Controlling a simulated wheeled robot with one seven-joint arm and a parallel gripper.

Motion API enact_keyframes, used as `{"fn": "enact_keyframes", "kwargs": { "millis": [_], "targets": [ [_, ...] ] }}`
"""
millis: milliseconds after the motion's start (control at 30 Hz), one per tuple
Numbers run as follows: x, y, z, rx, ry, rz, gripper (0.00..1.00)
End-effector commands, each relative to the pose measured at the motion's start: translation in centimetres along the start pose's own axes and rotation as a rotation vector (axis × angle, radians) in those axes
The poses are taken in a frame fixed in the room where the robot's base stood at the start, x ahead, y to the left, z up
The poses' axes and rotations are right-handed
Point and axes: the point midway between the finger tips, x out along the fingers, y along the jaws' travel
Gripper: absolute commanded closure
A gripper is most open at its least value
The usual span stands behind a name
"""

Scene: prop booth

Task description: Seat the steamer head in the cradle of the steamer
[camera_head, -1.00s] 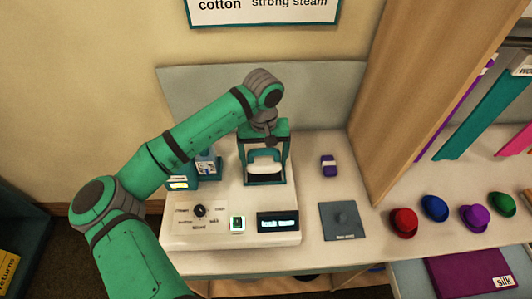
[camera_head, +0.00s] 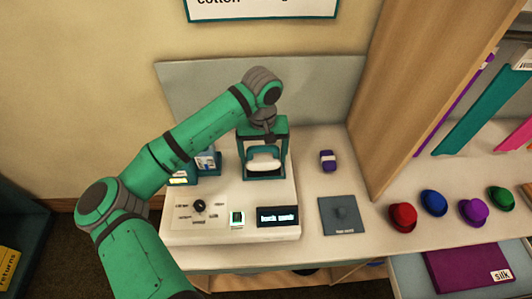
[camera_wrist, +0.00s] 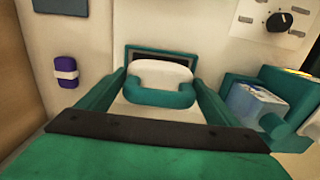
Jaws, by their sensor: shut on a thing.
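The steamer is a white box (camera_head: 183,232) on the counter, with a dial, a small green-lit button and a dark display on its front. My gripper (camera_head: 264,155) hangs over its rear part. It is shut on the steamer head (camera_head: 264,160), a white rounded piece with a teal edge. In the wrist view my gripper's two teal fingers (camera_wrist: 160,92) flank the head (camera_wrist: 162,75). A dark framed recess, apparently the cradle (camera_wrist: 160,52), shows just beyond and partly behind the head. I cannot tell whether the head touches it.
A teal holder with a blue-and-white container (camera_head: 207,161) stands left of my gripper. A purple block with a white band (camera_head: 327,160) and a grey plate with a knob (camera_head: 338,228) lie to the right. A wooden partition (camera_head: 425,75) rises beyond; several coloured hats stand past it.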

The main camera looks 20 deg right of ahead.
Motion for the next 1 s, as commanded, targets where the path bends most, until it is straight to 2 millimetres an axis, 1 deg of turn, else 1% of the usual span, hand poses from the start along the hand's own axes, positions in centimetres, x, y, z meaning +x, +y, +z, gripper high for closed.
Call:
{"fn": "enact_keyframes", "kwargs": {
  "millis": [433, 1000],
  "targets": [
    [0.0, 0.2, 0.0, 0.003, 0.002, 0.000, 0.51],
    [1.4, 0.6, 0.0, 0.007, 0.001, 0.000, 0.51]
  ]
}}
